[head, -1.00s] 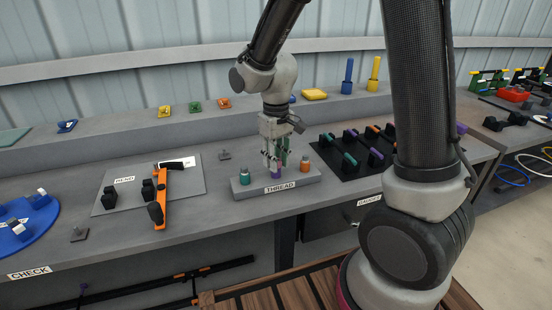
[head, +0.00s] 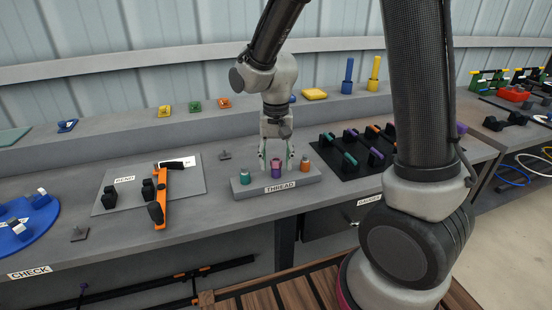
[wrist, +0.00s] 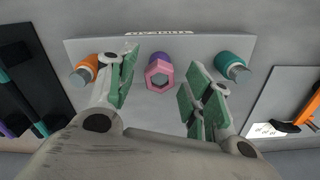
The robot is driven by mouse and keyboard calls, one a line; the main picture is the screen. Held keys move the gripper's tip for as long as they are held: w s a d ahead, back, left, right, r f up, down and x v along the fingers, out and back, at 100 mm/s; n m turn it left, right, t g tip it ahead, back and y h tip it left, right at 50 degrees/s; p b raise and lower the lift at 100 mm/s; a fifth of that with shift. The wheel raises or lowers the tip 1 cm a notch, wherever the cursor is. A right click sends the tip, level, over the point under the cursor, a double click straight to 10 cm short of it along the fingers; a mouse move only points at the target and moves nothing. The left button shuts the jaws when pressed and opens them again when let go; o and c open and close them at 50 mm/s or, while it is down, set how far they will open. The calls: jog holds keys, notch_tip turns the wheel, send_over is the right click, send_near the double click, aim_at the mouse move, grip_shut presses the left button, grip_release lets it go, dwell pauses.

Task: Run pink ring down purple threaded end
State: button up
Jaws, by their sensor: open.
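The pink ring (wrist: 159,74) is hexagonal and sits around the top of the purple threaded end (head: 277,172) in the middle of the THREAD block (head: 250,188). In the wrist view the purple body (wrist: 158,57) shows behind the ring. How far down the thread the ring sits cannot be told. My gripper (head: 277,165) is open above the block, with its green-padded fingers apart on either side of the ring. In the wrist view the open fingers (wrist: 158,92) flank the ring and do not touch it.
A teal threaded end (head: 244,177) and an orange one (head: 305,167) stand close on either side on the same block. A board with a black and orange tool (head: 165,187) lies to the left. A dark mat with several handles (head: 340,163) lies to the right.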

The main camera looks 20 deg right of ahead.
notch_tip(320, 180, up, 12)
jog(key=s+d+r+n+t, duration=0.1)
jog(key=s+d+r+t, duration=0.1)
jog(key=s+d, duration=0.5)
jog(key=s+d+r+n+t, duration=0.2)
jog(key=s+d+r, duration=0.2)
jog(key=s+d, duration=0.4)
jog(key=s, duration=0.4)
jog(key=shift+n, duration=0.3)
